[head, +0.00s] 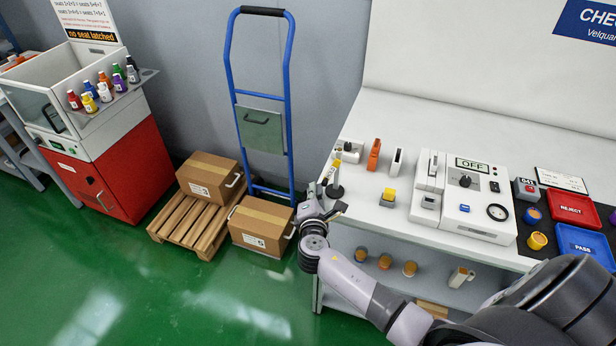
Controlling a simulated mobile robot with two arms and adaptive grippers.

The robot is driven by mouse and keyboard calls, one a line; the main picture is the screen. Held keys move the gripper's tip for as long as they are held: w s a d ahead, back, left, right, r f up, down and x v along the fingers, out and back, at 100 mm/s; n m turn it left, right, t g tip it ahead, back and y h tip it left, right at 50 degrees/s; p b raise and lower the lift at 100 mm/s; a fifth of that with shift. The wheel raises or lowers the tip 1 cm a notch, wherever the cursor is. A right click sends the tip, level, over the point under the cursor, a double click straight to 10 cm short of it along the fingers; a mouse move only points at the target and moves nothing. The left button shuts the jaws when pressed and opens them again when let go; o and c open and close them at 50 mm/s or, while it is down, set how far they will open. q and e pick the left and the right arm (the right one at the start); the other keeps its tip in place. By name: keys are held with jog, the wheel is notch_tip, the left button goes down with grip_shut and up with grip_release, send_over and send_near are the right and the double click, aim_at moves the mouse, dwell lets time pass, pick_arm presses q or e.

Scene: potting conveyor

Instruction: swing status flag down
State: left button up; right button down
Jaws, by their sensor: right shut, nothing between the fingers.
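My right gripper (332,196) is at the left front corner of the white workbench (322,250), its arm reaching in from the lower right. It is shut and empty. Just beyond its fingers is a small upright piece with a yellow top (336,168); I cannot tell whether they touch. An upright orange piece (374,154) stands further right, beside a white upright block (397,161). No part is clearly marked as the status flag, so I cannot tell which one it is. My left gripper is not in view.
A yellow-topped block (388,196) is near the front edge. Red (573,207) and blue (584,243) trays are at right. Boxes (262,224) and a blue hand truck (288,100) stand left.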

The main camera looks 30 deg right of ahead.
jog(key=shift+s+d+p, duration=0.2)
jog(key=shift+p, duration=0.1)
jog(key=shift+f+n, duration=0.15)
jog(key=shift+n, duration=0.15)
jog(key=shift+s+a, duration=0.15)
jog(key=shift+s, duration=0.05)
jog(key=v, duration=1.1)
jog(key=shift+s+a+r, duration=0.2)
jog(key=shift+r, duration=0.05)
